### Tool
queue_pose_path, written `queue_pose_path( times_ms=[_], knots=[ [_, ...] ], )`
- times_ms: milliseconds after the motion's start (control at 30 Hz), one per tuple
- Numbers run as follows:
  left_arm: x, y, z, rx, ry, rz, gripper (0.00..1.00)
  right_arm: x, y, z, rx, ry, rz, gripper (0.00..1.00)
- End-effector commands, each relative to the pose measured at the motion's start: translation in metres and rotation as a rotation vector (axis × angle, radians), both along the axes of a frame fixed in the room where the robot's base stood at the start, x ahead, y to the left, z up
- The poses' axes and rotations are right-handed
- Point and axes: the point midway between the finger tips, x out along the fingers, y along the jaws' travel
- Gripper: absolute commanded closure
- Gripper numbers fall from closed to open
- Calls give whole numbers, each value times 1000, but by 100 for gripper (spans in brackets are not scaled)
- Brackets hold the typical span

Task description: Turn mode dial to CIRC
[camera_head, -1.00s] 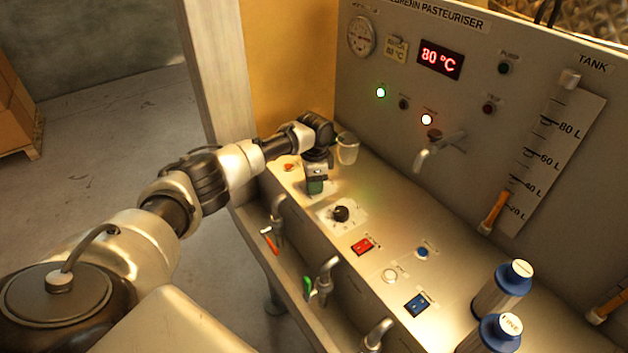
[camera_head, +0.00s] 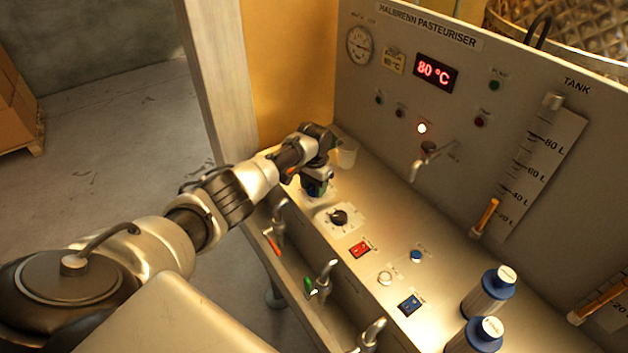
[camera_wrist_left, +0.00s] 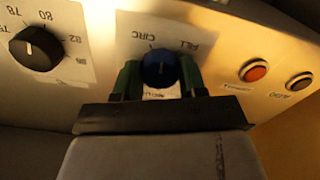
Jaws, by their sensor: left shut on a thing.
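The mode dial (camera_wrist_left: 159,68) is a round blue knob on a white plate marked CIRC and FILL in the left wrist view. Its pale pointer line aims roughly at the plate's lettered side; I cannot tell exactly which mark it meets. My left gripper (camera_wrist_left: 159,80) is shut on the dial, with one green-padded finger on each side. In the head view my left gripper (camera_head: 316,188) points down at the far left end of the sloping panel and mostly hides the dial. My right gripper is not in view.
A black temperature dial (camera_head: 340,217) is close to the gripper. A red switch (camera_head: 360,250), blue switch (camera_head: 410,305) and taps line the panel. Red and dark buttons (camera_wrist_left: 254,71) sit beside the mode dial.

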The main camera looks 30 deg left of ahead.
Motion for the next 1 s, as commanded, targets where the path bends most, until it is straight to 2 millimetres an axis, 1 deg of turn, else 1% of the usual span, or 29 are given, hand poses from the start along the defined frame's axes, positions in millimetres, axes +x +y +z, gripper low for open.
queue_pose_path(
  times_ms=[33,100,300,500,700,1000],
  knots=[
    [0,0,3,-1,1,46,82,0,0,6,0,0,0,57],
    [0,-1,3,-2,1,109,82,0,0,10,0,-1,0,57],
    [1,0,3,-1,-1,269,82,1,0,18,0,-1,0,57],
    [1,0,2,-1,-2,388,82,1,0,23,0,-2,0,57],
    [1,0,2,0,-2,458,82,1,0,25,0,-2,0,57],
    [1,1,1,1,-4,491,82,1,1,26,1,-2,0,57]
  ],
)
